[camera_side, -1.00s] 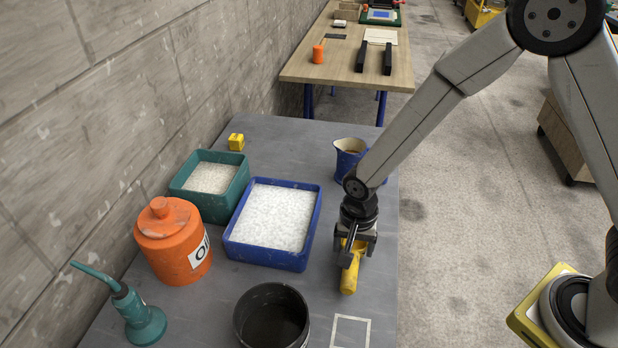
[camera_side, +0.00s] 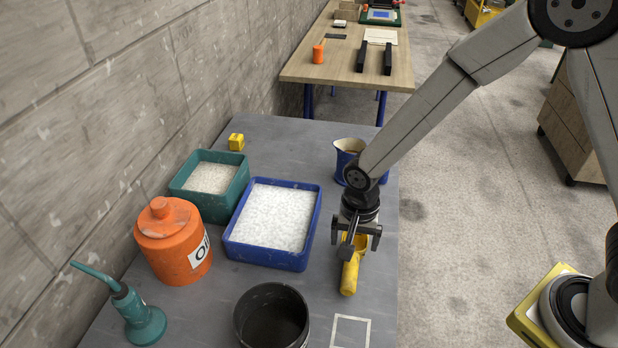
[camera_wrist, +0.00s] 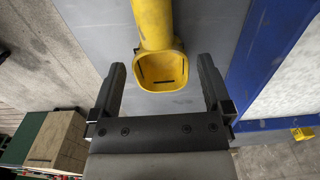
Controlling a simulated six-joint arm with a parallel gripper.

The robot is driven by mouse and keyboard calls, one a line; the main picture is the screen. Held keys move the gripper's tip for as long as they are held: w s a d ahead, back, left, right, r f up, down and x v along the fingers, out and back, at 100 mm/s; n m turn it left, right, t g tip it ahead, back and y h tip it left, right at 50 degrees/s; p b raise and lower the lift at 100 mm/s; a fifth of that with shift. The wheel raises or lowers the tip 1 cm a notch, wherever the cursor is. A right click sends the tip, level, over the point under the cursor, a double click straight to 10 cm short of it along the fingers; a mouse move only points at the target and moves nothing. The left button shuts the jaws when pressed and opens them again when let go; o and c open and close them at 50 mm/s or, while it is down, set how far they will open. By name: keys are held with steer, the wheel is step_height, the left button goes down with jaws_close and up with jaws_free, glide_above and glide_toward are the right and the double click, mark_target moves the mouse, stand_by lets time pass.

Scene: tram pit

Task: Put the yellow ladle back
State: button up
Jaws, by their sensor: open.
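The yellow ladle (camera_side: 350,274) lies on the grey table right of the blue tray, its handle pointing toward the near edge. My gripper (camera_side: 357,246) is above and around the scoop end of the ladle, with its fingers spread. In the wrist view the ladle's square scoop (camera_wrist: 162,72) sits between and a little beyond the two open fingers of my gripper (camera_wrist: 165,85), with gaps on both sides. A white square outline (camera_side: 350,332) is marked on the table in front of the ladle.
The blue tray (camera_side: 232,250) of white granules stands close left of my gripper. A blue jug (camera_side: 346,160) stands behind it. A dark round pot (camera_side: 244,322), an orange oil canister (camera_side: 170,250), a teal oil can (camera_side: 140,325) and a green tray (camera_side: 240,185) stand further left.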

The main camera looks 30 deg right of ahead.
mark_target(356, 244)
steer(key=shift+d+r, duration=0.15)
steer(key=shift+r, duration=2.5)
steer(key=shift+d, duration=0.1)
steer(key=shift+s+d+r+n, duration=0.2)
steer(key=shift+d+r+n, duration=0.1)
steer(key=shift+d, duration=0.25)
steer(key=s+d+r+n+t, duration=0.2)
steer(key=s+d+n, duration=0.5)
steer(key=d, duration=0.5)
steer(key=shift+r+n+t, duration=0.3)
steer(key=shift+r+n, duration=0.4)
